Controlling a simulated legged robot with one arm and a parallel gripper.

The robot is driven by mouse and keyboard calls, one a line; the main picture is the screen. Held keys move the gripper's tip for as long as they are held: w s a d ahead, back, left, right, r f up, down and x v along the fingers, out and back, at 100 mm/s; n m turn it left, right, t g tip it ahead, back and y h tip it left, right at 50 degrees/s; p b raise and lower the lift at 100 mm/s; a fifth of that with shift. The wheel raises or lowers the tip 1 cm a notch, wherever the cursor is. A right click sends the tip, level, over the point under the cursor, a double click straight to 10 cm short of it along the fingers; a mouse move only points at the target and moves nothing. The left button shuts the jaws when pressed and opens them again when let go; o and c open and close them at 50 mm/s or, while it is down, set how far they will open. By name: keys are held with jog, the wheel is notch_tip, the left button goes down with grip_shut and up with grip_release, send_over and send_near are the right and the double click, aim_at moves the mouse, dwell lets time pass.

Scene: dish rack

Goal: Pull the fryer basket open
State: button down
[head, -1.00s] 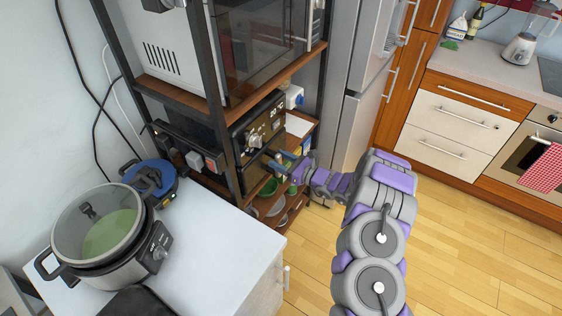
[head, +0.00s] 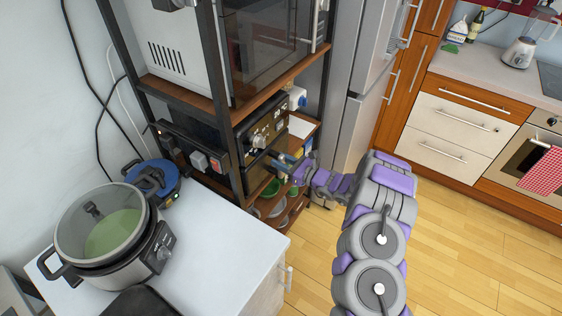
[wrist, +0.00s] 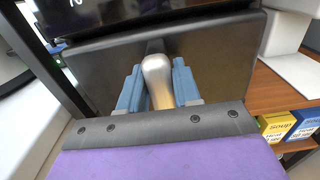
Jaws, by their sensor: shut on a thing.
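The air fryer (head: 262,128) is a dark box with knobs on its front, standing on a shelf of the rack. The front of its basket (wrist: 215,62) fills much of the wrist view as a dark panel. A pale metal handle (wrist: 158,80) sticks out from that panel, between the blue fingers of my gripper (wrist: 158,88). My gripper is shut on the handle. In the head view my gripper (head: 284,162) is at the lower front of the fryer. The fingertips' contact with the handle is partly hidden there.
A white counter (head: 215,225) with a pot (head: 105,225) stands at the left. Rack posts (head: 232,150) flank the fryer. Below are green bowls (head: 270,188); soup boxes (wrist: 276,127) sit at the right. The wooden floor (head: 460,240) is clear.

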jog(key=shift+d, duration=0.15)
jog(key=p+v, duration=0.6)
jog(key=v, duration=2.1)
jog(key=shift+s+d+p, duration=0.25)
jog(key=shift+d+p, duration=0.05)
jog(key=c, duration=0.9)
grip_release()
jog(key=shift+w+f, duration=0.1)
jog(key=p+v, duration=0.1)
jog(key=v, duration=1.6)
jog(key=shift+d, duration=0.25)
